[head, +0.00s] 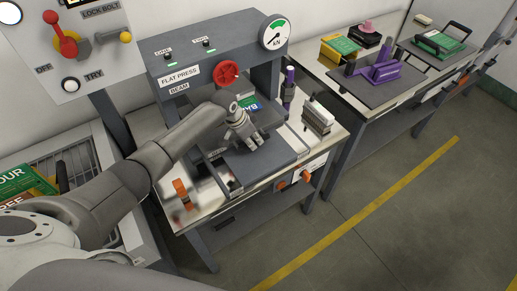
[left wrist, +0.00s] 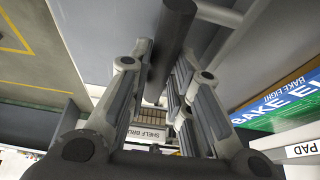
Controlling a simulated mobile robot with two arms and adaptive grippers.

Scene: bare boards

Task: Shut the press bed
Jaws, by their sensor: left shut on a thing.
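The flat press (head: 178,75) is a grey frame with a red handwheel (head: 228,73) and a round kN gauge (head: 275,33). Its grey bed (head: 262,163) sticks out at the front, below the beam. My left gripper (head: 253,142) reaches over the bed from the left. In the left wrist view its fingers are closed around a dark round bar (left wrist: 174,32), which looks like the bed's handle. The bar is hidden behind the gripper in the head view. A green and blue "BAKE EIGHT" pack (head: 248,102) lies under the beam, seen also in the left wrist view (left wrist: 285,100). My right gripper is out of view.
A lock bolt panel (head: 85,65) with a red lever (head: 62,35) stands at the upper left. A brush-like item (head: 318,116) and a purple bottle (head: 289,85) stand right of the bed. A second bench (head: 345,98) holds a purple fixture (head: 382,70). The floor at right is clear.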

